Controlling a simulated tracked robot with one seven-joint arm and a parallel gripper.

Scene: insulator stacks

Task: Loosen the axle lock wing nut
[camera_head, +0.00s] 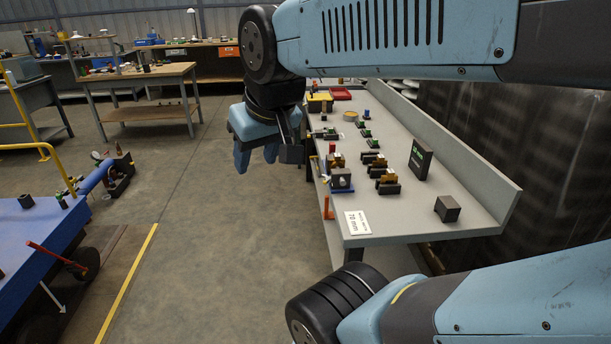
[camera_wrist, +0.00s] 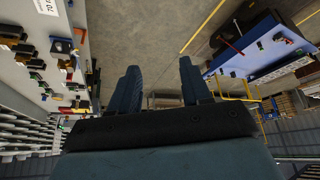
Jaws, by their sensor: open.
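My gripper (camera_head: 256,156) hangs in the air over the aisle, just left of the grey bench, with its fingers pointing down. It is open and empty; the wrist view shows two separate blue fingers (camera_wrist: 158,85) with floor between them. A blue cart (camera_head: 35,240) stands at the left edge of the head view, well apart from my gripper. It has a dark wheel (camera_head: 85,263) and a red lever (camera_head: 48,255) on its near side. The cart also shows at upper right in the wrist view (camera_wrist: 262,48). I cannot make out the wing nut or axle lock in either view.
The grey bench (camera_head: 475,205) on the right carries small dark and brass devices, a black box (camera_head: 447,208) and a label card (camera_head: 357,222). A wooden table (camera_head: 140,75) and yellow railing (camera_head: 25,147) stand behind. The floor (camera_head: 220,240) between cart and bench is clear.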

